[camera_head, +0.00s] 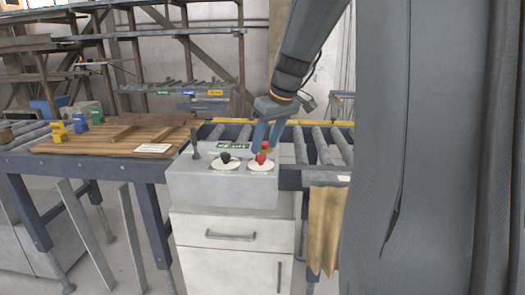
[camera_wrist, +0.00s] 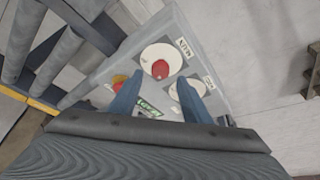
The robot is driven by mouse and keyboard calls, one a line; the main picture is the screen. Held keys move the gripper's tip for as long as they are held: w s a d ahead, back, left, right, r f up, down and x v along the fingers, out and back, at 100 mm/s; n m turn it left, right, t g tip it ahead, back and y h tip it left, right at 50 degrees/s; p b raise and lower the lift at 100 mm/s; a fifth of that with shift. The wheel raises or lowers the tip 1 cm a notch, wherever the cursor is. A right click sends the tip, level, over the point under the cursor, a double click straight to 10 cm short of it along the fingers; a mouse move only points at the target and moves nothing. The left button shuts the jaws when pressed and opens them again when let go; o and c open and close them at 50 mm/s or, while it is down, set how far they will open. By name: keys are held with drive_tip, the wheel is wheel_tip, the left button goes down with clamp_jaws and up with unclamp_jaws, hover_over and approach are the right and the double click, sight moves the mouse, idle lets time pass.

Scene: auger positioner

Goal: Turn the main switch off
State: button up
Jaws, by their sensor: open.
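The main switch, a red knob (camera_head: 261,158) on a round white dial, sits on the top right of the grey control box (camera_head: 222,188). It also shows in the wrist view as a red knob (camera_wrist: 160,69), with a label that seems to read MAIN beside it. My gripper (camera_head: 267,138) is open above and behind the knob, with blue fingers pointing down. In the wrist view the open fingers (camera_wrist: 160,80) lie either side of the line to the knob, apparently not touching it. Which way the knob points is too small to tell.
A black knob (camera_head: 226,157) on a second white dial sits left of the red one. A red button on yellow (camera_head: 266,146) is close behind my fingers. A lever (camera_head: 195,142) stands on the box's left.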

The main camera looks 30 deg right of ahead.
sight(261, 155)
drive_tip(key=shift+p+x, duration=0.3)
drive_tip(key=shift+x, duration=1.7)
drive_tip(key=shift+s, duration=0.1)
drive_tip(key=c, duration=1)
